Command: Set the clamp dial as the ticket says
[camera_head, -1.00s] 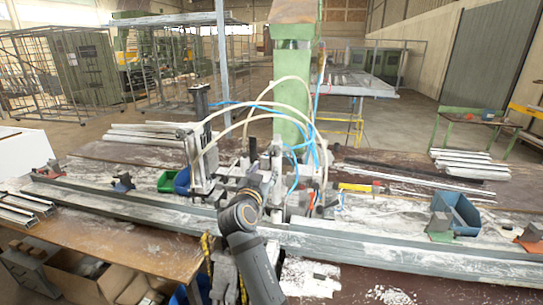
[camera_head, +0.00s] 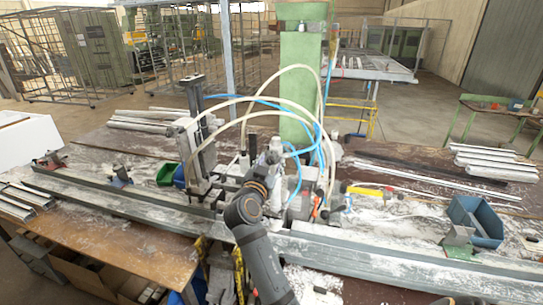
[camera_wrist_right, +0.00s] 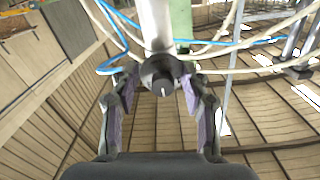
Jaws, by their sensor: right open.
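The clamp dial (camera_wrist_right: 161,76) is a dark round knob on the end of a pale cylinder in the right wrist view. A short white mark shows low on its face, pointing roughly downward in the picture. My right gripper (camera_wrist_right: 154,88) is open, with one finger on each side of the dial and gaps between them. In the head view my right gripper (camera_head: 261,175) is at the clamp machine (camera_head: 272,158), mostly hidden by my wrist. The dial cannot be made out there. I cannot make out a ticket in either view. My left gripper is not in view.
Pale and blue hoses (camera_head: 290,72) loop over the machine and pass close to the dial in the wrist view. A long grey rail (camera_head: 110,203) runs along the bench. A blue bin (camera_head: 477,218) stands at the right, with profiles (camera_head: 490,160) behind it.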

